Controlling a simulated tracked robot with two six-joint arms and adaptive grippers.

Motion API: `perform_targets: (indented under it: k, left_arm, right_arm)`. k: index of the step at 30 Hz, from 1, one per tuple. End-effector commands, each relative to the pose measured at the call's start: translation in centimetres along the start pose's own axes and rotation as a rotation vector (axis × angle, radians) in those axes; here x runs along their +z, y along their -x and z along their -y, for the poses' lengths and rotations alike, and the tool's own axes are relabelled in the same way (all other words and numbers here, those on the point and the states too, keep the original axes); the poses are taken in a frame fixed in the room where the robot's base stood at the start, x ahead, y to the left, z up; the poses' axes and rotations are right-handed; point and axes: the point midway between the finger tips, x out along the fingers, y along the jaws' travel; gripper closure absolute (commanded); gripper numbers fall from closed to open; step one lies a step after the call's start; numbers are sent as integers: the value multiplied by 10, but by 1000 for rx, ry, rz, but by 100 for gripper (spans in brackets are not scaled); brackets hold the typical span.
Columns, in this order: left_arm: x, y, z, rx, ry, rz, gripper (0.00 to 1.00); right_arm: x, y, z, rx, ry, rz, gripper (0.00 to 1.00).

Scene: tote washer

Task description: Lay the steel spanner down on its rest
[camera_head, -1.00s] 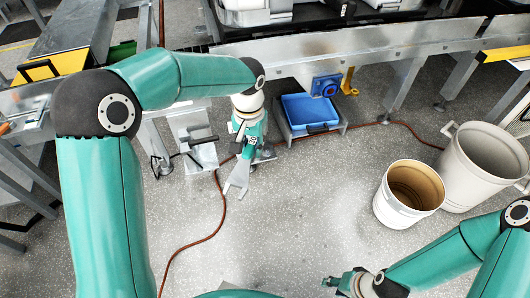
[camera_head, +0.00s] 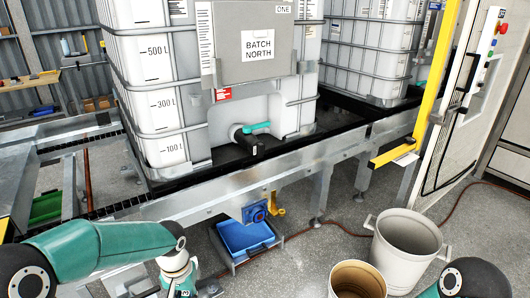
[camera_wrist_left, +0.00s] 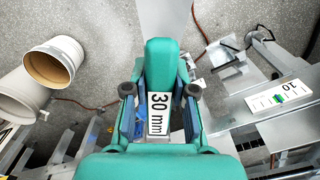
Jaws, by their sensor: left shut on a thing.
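The steel spanner (camera_wrist_left: 163,18) shows in the left wrist view as a flat grey bar running out past the teal front of my left gripper (camera_wrist_left: 161,88). My left gripper is shut on it; the grip itself is mostly hidden. A white label reading "30 mm" (camera_wrist_left: 159,113) lies between the fingers. In the head view only my left wrist shows at the bottom edge; the spanner is out of frame. I cannot tell for sure which part is the spanner's rest. A grey metal stand (camera_wrist_left: 232,62) is at upper right in the wrist view, apart from the spanner. My right gripper is out of frame.
A blue tray (camera_head: 245,240) sits under the steel rail, below a blue fitting (camera_head: 254,213) with a yellow handle. A white bin (camera_head: 405,245) and a smaller bucket (camera_head: 357,282) stand at right. A white plate marked "10" (camera_wrist_left: 278,98) is at right in the wrist view. A red-brown hose crosses the floor.

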Motion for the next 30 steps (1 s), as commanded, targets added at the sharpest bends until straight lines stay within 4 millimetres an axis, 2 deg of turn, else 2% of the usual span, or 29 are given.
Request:
perform_targets:
  k: [1, 6, 10, 21, 23, 26, 30]
  left_arm:
    - [2, 17, 0, 1, 0, 2, 100]
    - [6, 26, -1, 4, -2, 3, 100]
    - [7, 28, -1, 6, -2, 0, 100]
    - [8, 25, -1, 6, -2, 1, 100]
    - [8, 19, 0, 6, 0, 4, 100]
    - [12, -4, 5, 6, 6, 9, 100]
    - [23, -57, 9, 7, 9, 14, 100]
  right_arm:
    - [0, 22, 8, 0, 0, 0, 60]
    - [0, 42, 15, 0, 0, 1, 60]
    - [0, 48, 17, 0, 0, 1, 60]
    - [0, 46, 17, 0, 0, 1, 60]
    - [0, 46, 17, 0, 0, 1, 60]
    - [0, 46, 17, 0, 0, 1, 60]
    - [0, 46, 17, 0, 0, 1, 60]
